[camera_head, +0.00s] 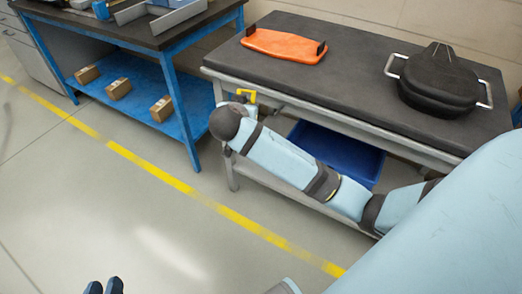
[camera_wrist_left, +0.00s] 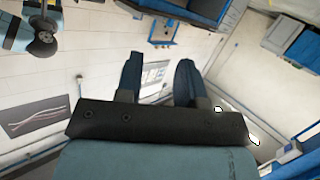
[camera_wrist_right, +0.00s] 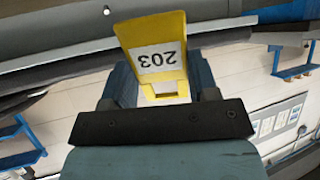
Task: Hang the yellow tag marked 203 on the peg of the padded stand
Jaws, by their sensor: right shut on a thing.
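The yellow tag marked 203 (camera_wrist_right: 158,58) is between the fingers of my right gripper (camera_wrist_right: 158,80) in the right wrist view, its number upside down. In the head view the tag (camera_head: 247,95) shows small and yellow at the front left edge of the dark-topped bench. My right arm's wrist hides most of that gripper there. My left gripper (camera_head: 103,287) is at the bottom left of the head view, over the floor. Its fingers are apart and empty in the left wrist view (camera_wrist_left: 158,80). I cannot make out a padded stand with a peg.
The dark-topped bench (camera_head: 345,85) holds an orange board (camera_head: 285,46) and a black case-like thing with metal handles (camera_head: 440,80). A blue bin (camera_head: 340,150) sits beneath. A blue workbench (camera_head: 190,130) with small boxes on its shelf stands left. The floor in front is clear.

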